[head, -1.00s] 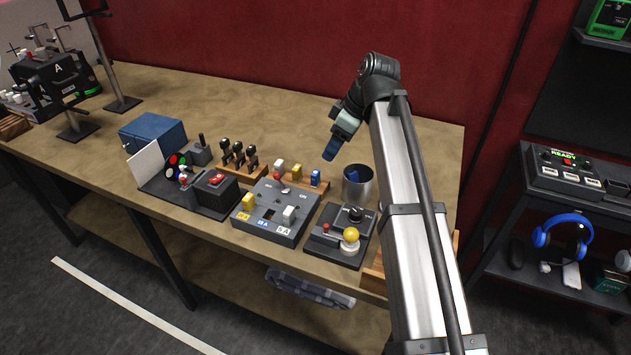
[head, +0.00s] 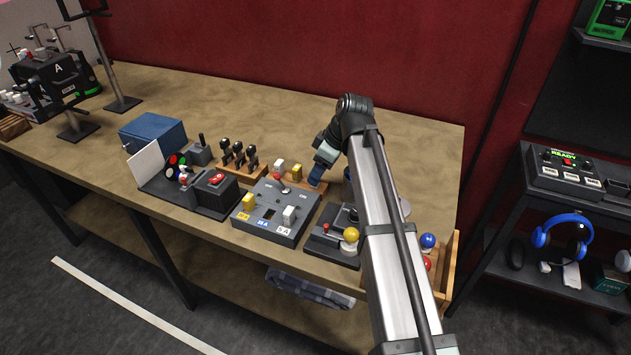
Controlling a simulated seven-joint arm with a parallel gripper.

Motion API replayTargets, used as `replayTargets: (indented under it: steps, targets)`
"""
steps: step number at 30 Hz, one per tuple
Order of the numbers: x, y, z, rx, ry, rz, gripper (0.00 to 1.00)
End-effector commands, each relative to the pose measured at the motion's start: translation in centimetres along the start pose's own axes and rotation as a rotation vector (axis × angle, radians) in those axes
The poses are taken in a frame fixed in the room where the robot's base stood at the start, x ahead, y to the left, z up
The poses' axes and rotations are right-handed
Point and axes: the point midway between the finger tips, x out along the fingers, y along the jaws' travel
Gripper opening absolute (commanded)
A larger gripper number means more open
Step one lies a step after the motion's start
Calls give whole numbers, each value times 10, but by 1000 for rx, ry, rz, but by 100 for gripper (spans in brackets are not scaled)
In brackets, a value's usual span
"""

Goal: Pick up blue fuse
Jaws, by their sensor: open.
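My gripper (head: 318,173) points down at the right end of the small wooden fuse rack (head: 299,185). The blue fuse stood at that spot earlier. Now the gripper's own blue fingers cover it, and I cannot tell fuse from fingers there. The jaws are open around or just above it. A white fuse (head: 279,166) and a yellow fuse (head: 296,172) stand to the left on the same rack. The grey fuse panel (head: 273,226) in front holds a yellow fuse (head: 249,201) at left and a white fuse (head: 289,215) at right. Its middle slot is empty, above a blue label.
A panel with a yellow ball knob (head: 351,235) stands close to my arm. Black levers on a wooden block (head: 239,157) are left of the rack. My arm hides most of the metal cup. The bench (head: 237,101) behind is clear.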

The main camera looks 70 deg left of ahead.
Motion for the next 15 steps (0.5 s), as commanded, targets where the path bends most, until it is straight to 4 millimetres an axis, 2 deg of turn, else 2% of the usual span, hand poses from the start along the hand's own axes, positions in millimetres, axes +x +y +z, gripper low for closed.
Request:
replayTargets:
  steps: [7,15]
  targets:
    - [31,3,-1,0,0,0,62]
    - [34,3,-2,0,1,1,62]
